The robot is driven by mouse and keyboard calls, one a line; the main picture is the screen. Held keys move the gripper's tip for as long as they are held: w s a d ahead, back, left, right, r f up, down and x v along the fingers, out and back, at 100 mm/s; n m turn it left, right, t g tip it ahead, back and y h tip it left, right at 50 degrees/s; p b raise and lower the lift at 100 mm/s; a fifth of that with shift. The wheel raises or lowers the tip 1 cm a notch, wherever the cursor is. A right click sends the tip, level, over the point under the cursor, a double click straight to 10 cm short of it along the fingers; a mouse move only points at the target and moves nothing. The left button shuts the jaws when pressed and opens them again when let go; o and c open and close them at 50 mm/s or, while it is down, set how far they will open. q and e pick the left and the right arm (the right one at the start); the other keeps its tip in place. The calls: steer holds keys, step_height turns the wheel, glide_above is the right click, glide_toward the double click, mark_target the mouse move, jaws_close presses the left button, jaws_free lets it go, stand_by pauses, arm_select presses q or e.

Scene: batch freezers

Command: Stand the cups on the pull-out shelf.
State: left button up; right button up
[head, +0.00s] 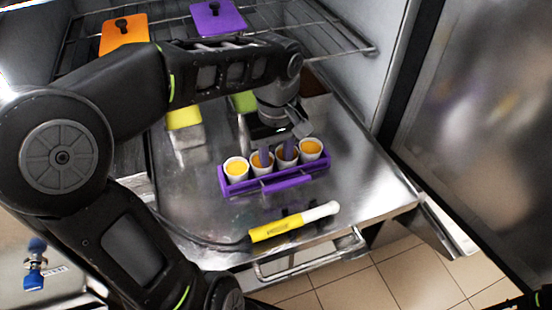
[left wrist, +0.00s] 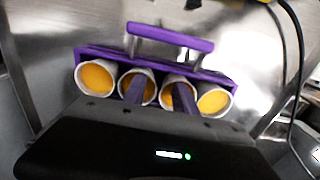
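A purple rack (head: 270,184) holds a row of white cups with orange-yellow contents, such as the left end cup (head: 236,170) and the right end cup (head: 311,149). It stands on the steel pull-out shelf (head: 365,185). My left gripper (head: 276,158) is over the rack, its two purple fingers apart, pointing down at the two middle cups. In the left wrist view the fingers (left wrist: 160,90) overlap those cups, with the rack and its handle (left wrist: 170,38) beyond. I cannot tell whether they touch. My right gripper is not in view.
A yellow tool with a white end (head: 290,222) lies in front of the rack. A yellow-lidded container (head: 184,118) stands behind left. Orange (head: 124,36) and purple (head: 217,18) lids are on the wire rack. An open door (head: 480,110) stands at right. Bare shelf lies right of the rack.

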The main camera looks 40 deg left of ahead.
mark_target(276, 160)
arm_select(q)
step_height(276, 160, up, 8)
steer(key=shift+f+p, duration=0.25)
steer(key=shift+p, duration=0.1)
steer(key=shift+c, duration=0.2)
stand_by(1.3)
